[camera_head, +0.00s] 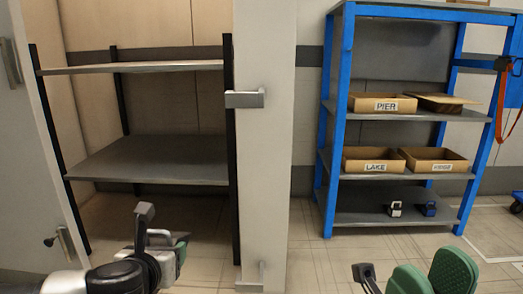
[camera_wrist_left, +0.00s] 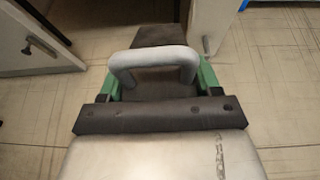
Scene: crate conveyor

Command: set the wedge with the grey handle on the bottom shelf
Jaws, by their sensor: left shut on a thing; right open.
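My left gripper (camera_wrist_left: 158,80) is shut on the grey handle (camera_wrist_left: 153,56) of the wedge, with a green finger at each side of it. The wedge's dark body (camera_wrist_left: 158,34) shows beyond the handle in the left wrist view, held above the floor. In the head view the left gripper (camera_head: 176,252) is low at the left, before the black-post rack, and hides most of the wedge. This rack's lower shelf (camera_head: 150,160) is grey and bare. My right gripper (camera_head: 432,280) is open and empty at the bottom right, its green fingers wide apart.
The black rack's upper shelf (camera_head: 140,67) is bare. Open cabinet doors (camera_head: 265,150) flank it. A blue rack (camera_head: 345,110) at the right holds labelled boxes; its bottom shelf (camera_head: 365,217) bears a small white-handled item (camera_head: 395,208) and a blue-handled item (camera_head: 428,208).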

